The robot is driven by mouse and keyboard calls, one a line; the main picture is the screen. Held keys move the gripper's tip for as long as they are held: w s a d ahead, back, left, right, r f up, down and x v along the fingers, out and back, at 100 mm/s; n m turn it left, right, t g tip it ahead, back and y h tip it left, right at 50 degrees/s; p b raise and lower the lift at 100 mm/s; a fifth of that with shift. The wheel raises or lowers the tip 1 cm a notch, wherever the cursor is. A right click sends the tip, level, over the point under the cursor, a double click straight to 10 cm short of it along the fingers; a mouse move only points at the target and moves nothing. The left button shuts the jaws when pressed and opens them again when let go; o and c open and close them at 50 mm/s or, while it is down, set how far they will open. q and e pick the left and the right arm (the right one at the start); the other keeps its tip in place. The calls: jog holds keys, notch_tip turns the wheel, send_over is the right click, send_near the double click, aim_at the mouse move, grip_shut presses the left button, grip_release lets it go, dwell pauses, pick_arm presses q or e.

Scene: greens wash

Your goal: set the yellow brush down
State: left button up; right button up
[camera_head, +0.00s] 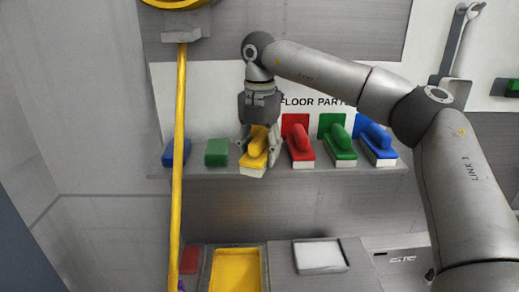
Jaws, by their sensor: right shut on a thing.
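The yellow brush (256,152) has a yellow grip and a pale bristle block, and is at the wall shelf (320,171), in a row with other brushes. My right gripper (260,142) reaches down from above and is shut on the yellow brush. The brush's lower end shows at the shelf's front edge; I cannot tell whether its bristles touch the shelf. My left gripper is not in view.
A red brush (298,141), a green brush (337,137) and a blue brush (375,139) stand right of it. Green (217,152) and blue (176,153) blocks sit left. A yellow pole (178,190) rises in front. Below are a yellow tray (237,270) and a white one (320,256).

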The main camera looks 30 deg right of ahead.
aim_at(259, 136)
jog(key=shift+f, duration=0.15)
jog(key=o, duration=1.1)
jog(key=shift+a, duration=0.1)
jog(key=shift+r, duration=0.6)
notch_tip(259, 136, up, 10)
jog(key=shift+r+b, duration=0.1)
jog(key=shift+b, duration=0.45)
jog(key=shift+r, duration=0.55)
